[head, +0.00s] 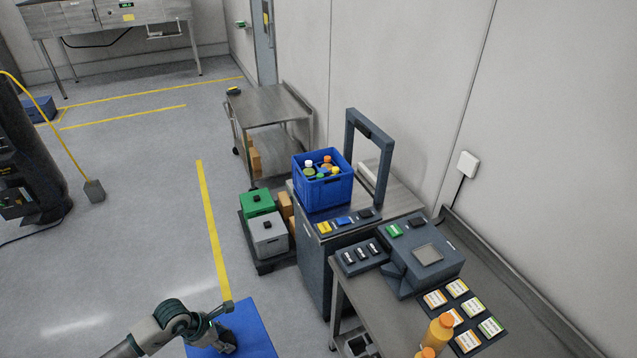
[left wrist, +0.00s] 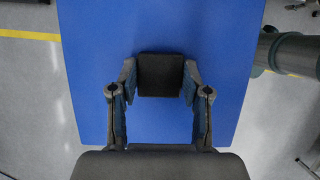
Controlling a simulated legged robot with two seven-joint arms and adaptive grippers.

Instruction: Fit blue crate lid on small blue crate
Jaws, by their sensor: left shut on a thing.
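The blue crate lid (head: 250,325) is a flat blue panel at the bottom of the head view, held level above the floor. My left gripper (head: 224,343) is over it. In the left wrist view the lid (left wrist: 95,60) fills the middle, and my left gripper (left wrist: 160,100) is shut on its dark square knob (left wrist: 160,75). The small blue crate (head: 323,187) stands open on the grey cabinet, with several bottles with orange, white and green caps inside. The lid is apart from the crate, nearer to me and lower left in the picture. My right gripper is not in view.
The grey cabinet (head: 318,250) has a dark upright frame (head: 386,160) beside the crate. A bench (head: 520,305) with a dark device (head: 425,255) and cards is at the right. Green (head: 257,204) and grey (head: 268,235) boxes stand left of the cabinet.

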